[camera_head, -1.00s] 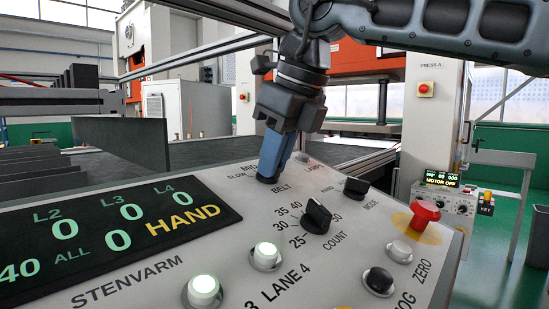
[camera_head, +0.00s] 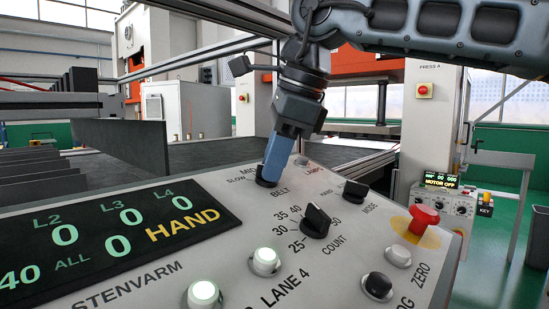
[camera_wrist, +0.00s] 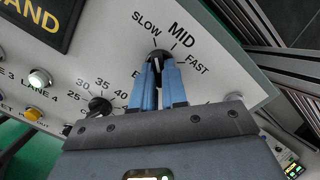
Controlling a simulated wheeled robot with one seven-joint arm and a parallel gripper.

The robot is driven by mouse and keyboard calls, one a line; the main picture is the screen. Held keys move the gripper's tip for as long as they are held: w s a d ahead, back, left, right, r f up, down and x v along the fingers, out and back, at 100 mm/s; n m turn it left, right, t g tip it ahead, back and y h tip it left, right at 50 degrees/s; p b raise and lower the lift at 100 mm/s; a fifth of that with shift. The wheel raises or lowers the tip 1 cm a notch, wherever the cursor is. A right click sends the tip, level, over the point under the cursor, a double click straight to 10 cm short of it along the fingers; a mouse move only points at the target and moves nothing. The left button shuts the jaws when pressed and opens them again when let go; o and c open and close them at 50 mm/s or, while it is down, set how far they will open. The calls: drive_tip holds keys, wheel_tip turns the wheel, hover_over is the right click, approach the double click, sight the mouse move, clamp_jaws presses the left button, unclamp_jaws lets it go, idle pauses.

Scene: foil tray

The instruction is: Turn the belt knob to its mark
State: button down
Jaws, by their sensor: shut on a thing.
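The black belt knob (camera_head: 265,182) sits at the far edge of the sloping grey panel, above the word BELT. In the wrist view the knob (camera_wrist: 157,58) is between the two blue fingertips of my gripper (camera_wrist: 159,66), with the marks SLOW, MID and FAST around its far side. My gripper (camera_head: 267,178) is shut on the knob from above. The fingers hide much of the knob, and I cannot tell exactly which mark its pointer lines up with.
The black count knob (camera_head: 317,220) and mode knob (camera_head: 355,191) stand close by. A red mushroom button (camera_head: 424,216) is at the right. Lit white buttons (camera_head: 264,261) and a display (camera_head: 110,235) fill the near and left panel.

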drive_tip(key=shift+n, duration=0.3)
drive_tip(key=c, duration=1.2)
unclamp_jaws()
drive_tip(key=shift+o, duration=0.2)
drive_tip(key=shift+r, duration=0.1)
drive_tip(key=b+v, duration=0.1)
drive_tip(key=v, duration=0.6)
drive_tip(key=shift+d+r, duration=0.15)
drive_tip(key=shift+r, duration=0.2)
